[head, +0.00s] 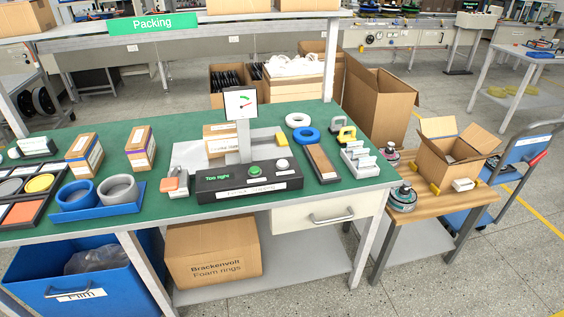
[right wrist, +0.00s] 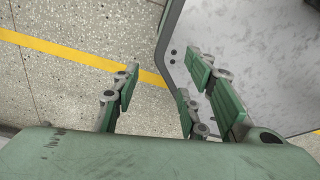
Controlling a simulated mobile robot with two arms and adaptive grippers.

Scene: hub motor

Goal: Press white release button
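A black control box (head: 249,184) stands on the green-topped bench in the head view. It has a white button (head: 282,164) at its right and a green button (head: 255,171) at its middle. Small green lettering at its left seems to read "Too tight". A dial gauge (head: 241,103) stands on a post behind it, with a carton held at the post. My right gripper (right wrist: 158,100) shows only in the right wrist view, open and empty, above the floor and beside a grey panel. My left gripper is not in view.
A wooden side table (head: 440,205) holds an open carton.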

